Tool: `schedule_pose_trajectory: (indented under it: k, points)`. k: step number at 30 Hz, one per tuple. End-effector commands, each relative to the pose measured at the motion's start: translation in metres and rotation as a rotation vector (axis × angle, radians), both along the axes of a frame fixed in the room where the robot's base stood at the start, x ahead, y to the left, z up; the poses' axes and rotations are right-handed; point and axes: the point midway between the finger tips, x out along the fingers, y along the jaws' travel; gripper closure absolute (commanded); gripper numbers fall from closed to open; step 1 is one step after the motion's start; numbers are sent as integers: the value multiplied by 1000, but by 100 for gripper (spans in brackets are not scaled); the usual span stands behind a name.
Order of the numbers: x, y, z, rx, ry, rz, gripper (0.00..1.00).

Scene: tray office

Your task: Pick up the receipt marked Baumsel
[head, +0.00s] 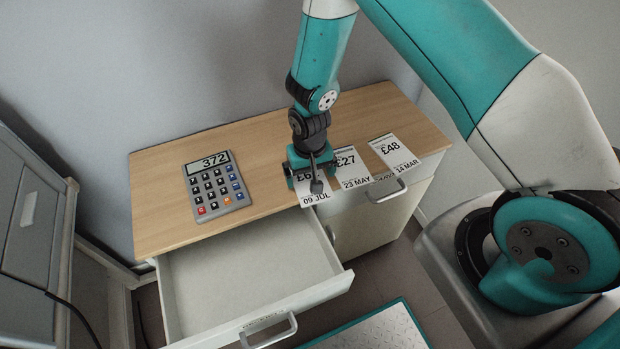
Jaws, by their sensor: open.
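Three white receipts lie in a row along the front edge of the wooden desk top (280,135). The left receipt (314,199) shows "09 JUL" and is partly covered by my gripper. The middle receipt (352,171) shows "£27" and "23 MAY". The right receipt (394,154) shows "£48" and a March date. The names on them are too small to read, so I cannot tell which is marked Baumsel. My gripper (315,184) is open and points down over the left receipt. I cannot tell whether it touches the receipt.
A grey calculator (216,187) showing 372 lies left of the receipts. Below the desk top, a drawer (250,282) is pulled out and looks empty. A closed drawer with a metal handle (385,194) sits under the receipts. The back of the desk top is clear.

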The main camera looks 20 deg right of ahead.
Motion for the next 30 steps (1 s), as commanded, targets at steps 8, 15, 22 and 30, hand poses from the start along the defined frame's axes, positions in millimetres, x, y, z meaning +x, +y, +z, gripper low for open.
schedule_pose_trajectory:
  k: [8,15,22,30]
  points:
    - [0,0,-13,0,-2,0,0]
    - [0,0,-12,0,-1,0,33]
    - [0,0,-12,0,-1,0,33]
    - [1,1,7,1,-3,0,33]
